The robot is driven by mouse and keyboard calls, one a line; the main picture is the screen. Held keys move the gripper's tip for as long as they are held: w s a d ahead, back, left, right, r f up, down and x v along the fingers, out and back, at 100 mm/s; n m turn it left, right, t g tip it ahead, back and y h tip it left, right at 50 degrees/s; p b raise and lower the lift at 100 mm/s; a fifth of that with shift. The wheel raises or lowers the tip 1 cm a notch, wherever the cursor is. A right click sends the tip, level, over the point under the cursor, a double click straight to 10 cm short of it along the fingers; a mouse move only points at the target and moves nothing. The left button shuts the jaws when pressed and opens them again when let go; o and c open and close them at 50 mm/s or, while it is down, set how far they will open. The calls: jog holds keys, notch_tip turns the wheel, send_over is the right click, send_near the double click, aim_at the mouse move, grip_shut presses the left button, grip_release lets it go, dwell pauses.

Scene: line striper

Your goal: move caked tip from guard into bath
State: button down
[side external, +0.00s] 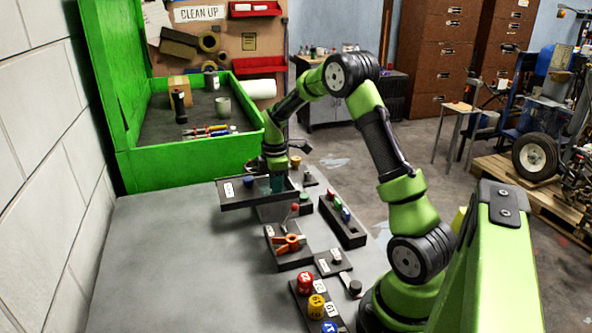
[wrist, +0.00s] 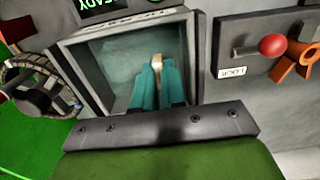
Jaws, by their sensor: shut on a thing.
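My gripper (wrist: 157,76) has teal fingers shut on a small tan-and-brass piece, which I take for the caked tip (wrist: 157,60). The fingers and the tip show within the opening of a grey-rimmed square bath (wrist: 75,64) in the wrist view. How deep they reach is unclear. In the side view my gripper (side external: 277,183) points down behind a dark, labelled tray-like part (side external: 258,201), with the tip hidden. An orange clamp-like piece (side external: 288,243) sits on a dark block; it also shows in the wrist view (wrist: 297,62). I cannot tell which part is the guard.
A red-knobbed lever (wrist: 272,46) on a labelled dark plate stands right of the bath. A READY sign (wrist: 105,5) is at its far edge. Red (side external: 305,284), yellow (side external: 317,306) and blue (side external: 329,327) pieces stand in front. The left bench (side external: 180,260) is clear.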

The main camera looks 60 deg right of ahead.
jog(key=shift+f, duration=0.55)
jog(key=c, duration=0.8)
grip_release()
jog(key=shift+r, duration=3.55)
